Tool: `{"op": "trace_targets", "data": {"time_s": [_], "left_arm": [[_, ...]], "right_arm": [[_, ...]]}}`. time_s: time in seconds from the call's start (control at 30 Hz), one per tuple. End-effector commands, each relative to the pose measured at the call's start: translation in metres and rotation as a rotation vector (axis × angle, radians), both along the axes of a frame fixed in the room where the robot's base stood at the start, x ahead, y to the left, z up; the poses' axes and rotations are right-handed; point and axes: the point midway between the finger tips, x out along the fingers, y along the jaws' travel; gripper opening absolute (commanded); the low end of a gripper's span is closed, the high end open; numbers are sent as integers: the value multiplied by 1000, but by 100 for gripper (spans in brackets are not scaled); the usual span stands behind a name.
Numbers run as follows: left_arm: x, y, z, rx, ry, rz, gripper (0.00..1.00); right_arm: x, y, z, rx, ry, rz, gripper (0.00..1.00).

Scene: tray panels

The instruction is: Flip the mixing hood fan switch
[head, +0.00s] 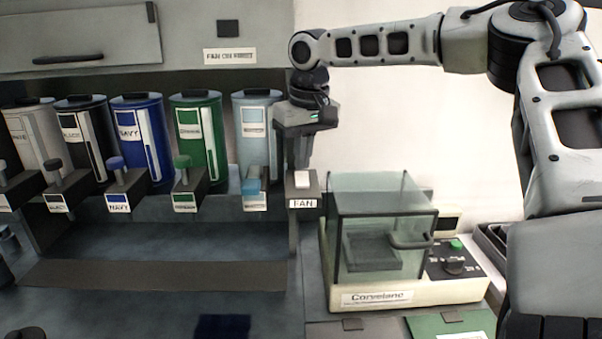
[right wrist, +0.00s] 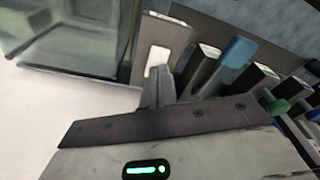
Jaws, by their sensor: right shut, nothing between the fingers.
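The fan switch is a small white rocker (head: 302,179) on a dark box with a label reading FAN (head: 303,203), at the right end of the hood. In the right wrist view the white rocker (right wrist: 157,56) shows on the dark box face. My right gripper (head: 303,165) points down just above the switch, its fingers shut with nothing between them. In the right wrist view its fingertips (right wrist: 160,80) are close to the rocker's lower end; I cannot tell whether they touch it. My left gripper is not in view.
Several coloured canisters with levers, such as the green one (head: 200,130) and the light blue one (head: 256,130), stand left of the switch. A glass-boxed balance (head: 384,291) stands close on the right. A dark shelf (head: 150,275) lies below the levers.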

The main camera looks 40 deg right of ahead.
Motion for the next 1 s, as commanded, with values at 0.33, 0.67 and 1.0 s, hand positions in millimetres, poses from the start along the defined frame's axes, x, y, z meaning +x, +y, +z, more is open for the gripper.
{"op": "trace_targets", "data": {"time_s": [0.33, 0.67, 1.0], "left_arm": [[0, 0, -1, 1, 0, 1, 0], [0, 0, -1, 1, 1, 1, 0], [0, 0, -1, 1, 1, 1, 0]], "right_arm": [[0, 0, 29, 0, -2, 0, 0], [0, 0, 44, 1, 0, 0, 0], [0, 0, 44, 0, 0, 0, 0]]}}
